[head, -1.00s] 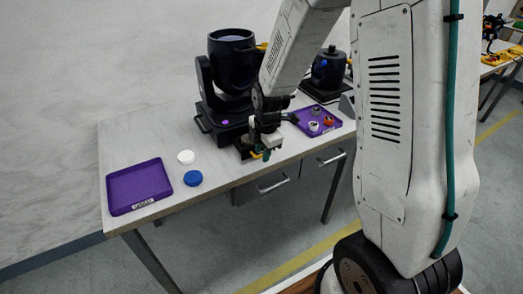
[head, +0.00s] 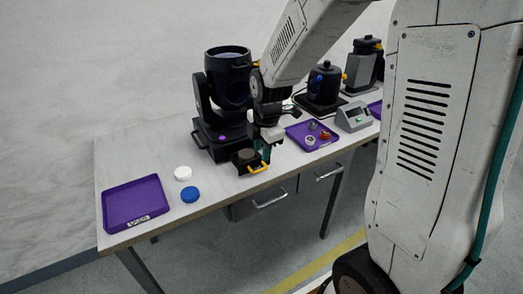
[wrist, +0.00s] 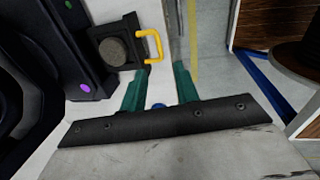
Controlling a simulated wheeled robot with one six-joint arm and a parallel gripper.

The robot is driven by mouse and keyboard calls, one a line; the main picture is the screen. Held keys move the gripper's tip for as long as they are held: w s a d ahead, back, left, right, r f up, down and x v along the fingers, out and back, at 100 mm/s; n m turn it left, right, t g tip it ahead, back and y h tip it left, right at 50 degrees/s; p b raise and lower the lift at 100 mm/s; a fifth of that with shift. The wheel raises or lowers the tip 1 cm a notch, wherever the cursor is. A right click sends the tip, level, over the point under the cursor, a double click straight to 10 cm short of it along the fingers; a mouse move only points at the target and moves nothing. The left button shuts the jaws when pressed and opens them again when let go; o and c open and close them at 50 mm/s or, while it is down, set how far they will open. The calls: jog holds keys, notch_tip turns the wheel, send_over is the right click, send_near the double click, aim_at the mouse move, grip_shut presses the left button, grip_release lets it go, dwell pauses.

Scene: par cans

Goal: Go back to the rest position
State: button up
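My gripper (head: 264,153) hangs over the front part of the table, just right of a small black block with a yellow handle (head: 243,160). In the wrist view my gripper (wrist: 161,78) shows two teal fingers apart with nothing held between them. The block (wrist: 130,29) lies beyond the left finger, apart from it, with its round grey mesh face up. In the head view my arm comes down from the upper right.
A black moving-head lamp (head: 222,137) stands behind the block. At left are an empty purple tray (head: 117,217), a white disc (head: 183,173) and a blue disc (head: 190,194). Another purple tray (head: 294,132) with small parts and a grey device (head: 354,117) are at right.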

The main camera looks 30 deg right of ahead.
dwell(0.3)
jog(key=s+a+r+m, duration=0.1)
jog(key=s+r+m, duration=0.4)
jog(key=s, duration=0.3)
jog(key=s+r+m, duration=0.5)
jog(key=s+m, duration=0.2)
jog(key=s, duration=0.2)
jog(key=s+a+r+m, duration=0.1)
jog(key=s+r+m, duration=0.4)
jog(key=s, duration=0.4)
jog(key=shift+a+r+m+g, duration=0.2)
jog(key=shift+a+m+g, duration=0.1)
jog(key=shift+m, duration=0.6)
